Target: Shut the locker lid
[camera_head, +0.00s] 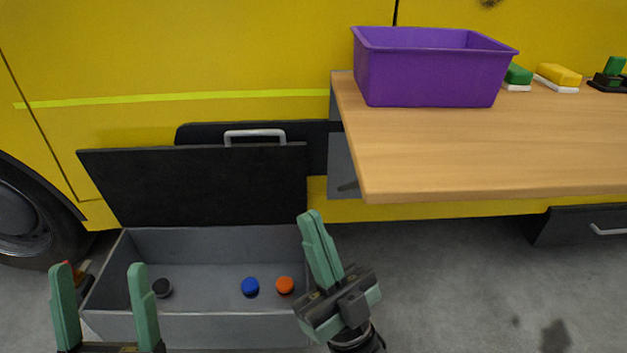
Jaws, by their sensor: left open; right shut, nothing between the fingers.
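The locker is an open grey box (210,250) low against the yellow vehicle side. Its dark lid (195,185) stands raised at the back, leaning slightly away from the box.
A wooden table (450,160) juts out at the right above the locker's level. A purple bin (430,75), a green block (517,75) and a yellow block (558,75) stand on it. A wheel (22,225) is at the left.

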